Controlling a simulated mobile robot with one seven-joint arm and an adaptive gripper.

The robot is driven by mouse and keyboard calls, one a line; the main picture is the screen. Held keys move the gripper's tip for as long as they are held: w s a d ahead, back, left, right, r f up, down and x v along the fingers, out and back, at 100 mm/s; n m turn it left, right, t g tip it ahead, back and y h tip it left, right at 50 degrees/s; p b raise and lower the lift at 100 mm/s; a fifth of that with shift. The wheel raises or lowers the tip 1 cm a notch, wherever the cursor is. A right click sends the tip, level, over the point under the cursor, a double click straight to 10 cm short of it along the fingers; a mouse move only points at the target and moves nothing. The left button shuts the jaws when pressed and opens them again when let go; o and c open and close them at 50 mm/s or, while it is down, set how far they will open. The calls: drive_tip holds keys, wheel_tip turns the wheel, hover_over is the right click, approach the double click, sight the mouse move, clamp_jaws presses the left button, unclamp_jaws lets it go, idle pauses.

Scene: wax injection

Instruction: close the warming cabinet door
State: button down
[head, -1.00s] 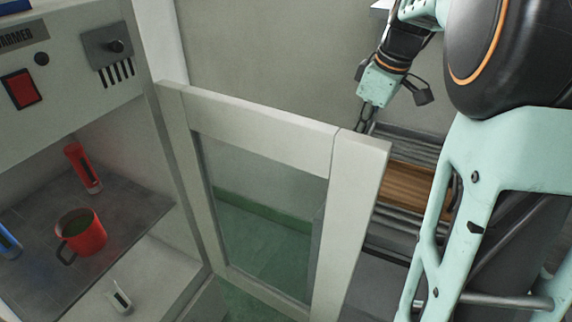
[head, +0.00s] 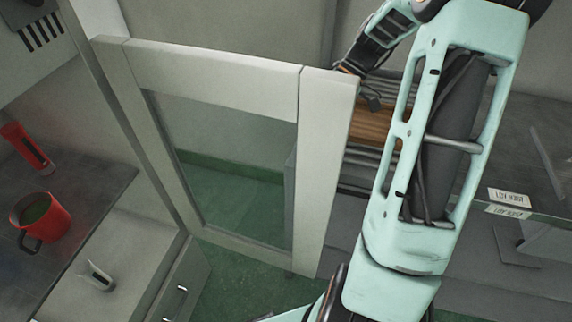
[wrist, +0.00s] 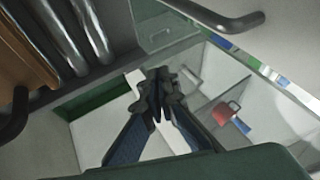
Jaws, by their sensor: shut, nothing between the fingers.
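The warming cabinet door (head: 325,170) is a pale frame around a glass pane. It stands open, reaching out from the cabinet (head: 80,60) at the left in the head view. My gripper is shut and empty in the wrist view (wrist: 160,80). A dark curved handle (wrist: 215,18) shows at the top of the wrist view, beyond the fingertips. I cannot tell whether the gripper touches the door.
Behind the door stand brown slats (head: 372,125) with grey bars. A grey bench (head: 530,150) with labels is at the right. Green floor (head: 250,275) shows below the door.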

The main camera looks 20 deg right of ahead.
sight(268, 200)
drive_tip(key=shift+s+a+f, duration=0.75)
drive_tip(key=shift+a+f, duration=0.5)
drive_tip(key=shift+a, duration=0.05)
drive_tip(key=shift+s+a+f, duration=0.75)
drive_tip(key=shift+a+f, duration=0.45)
drive_tip(key=shift+a, duration=0.15)
drive_tip(key=shift+s+a+f, duration=0.75)
drive_tip(key=shift+a+f, duration=0.5)
drive_tip(key=shift+a, duration=0.05)
drive_tip(key=shift+s+a, duration=0.1)
